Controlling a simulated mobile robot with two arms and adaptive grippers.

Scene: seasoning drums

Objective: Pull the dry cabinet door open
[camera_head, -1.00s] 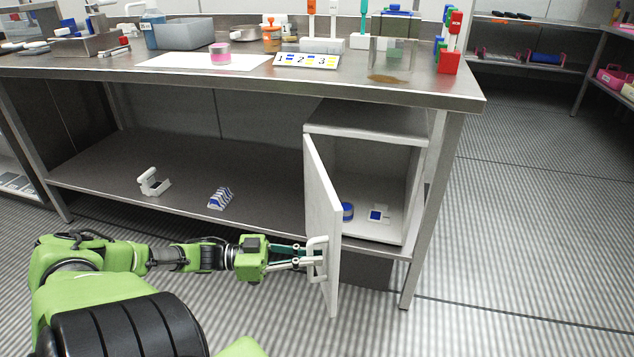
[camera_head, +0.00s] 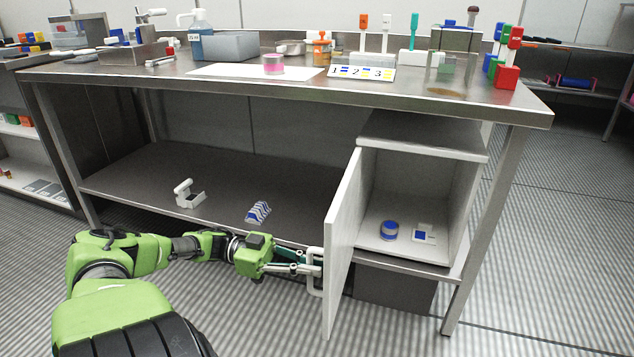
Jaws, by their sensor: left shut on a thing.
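The dry cabinet (camera_head: 422,134) is a white box on the lower shelf, under the right end of the steel table. Its white door (camera_head: 343,250) stands swung out toward me, hinged on the cabinet's left side. The cabinet's inside shows, with a blue-topped round container (camera_head: 389,230) and a small white item with a blue square (camera_head: 423,234). My left gripper (camera_head: 314,266) is shut on the white door handle (camera_head: 315,280), left of the door panel. The fingertips are partly hidden at the handle. My right gripper is not in view.
The steel table (camera_head: 300,93) carries a numbered card (camera_head: 361,73), a pink-banded jar (camera_head: 274,64), bottles and colored blocks. On the lower shelf (camera_head: 225,180) lie a white holder (camera_head: 188,194) and a blue-and-white striped item (camera_head: 258,212). The floor right of the table is clear.

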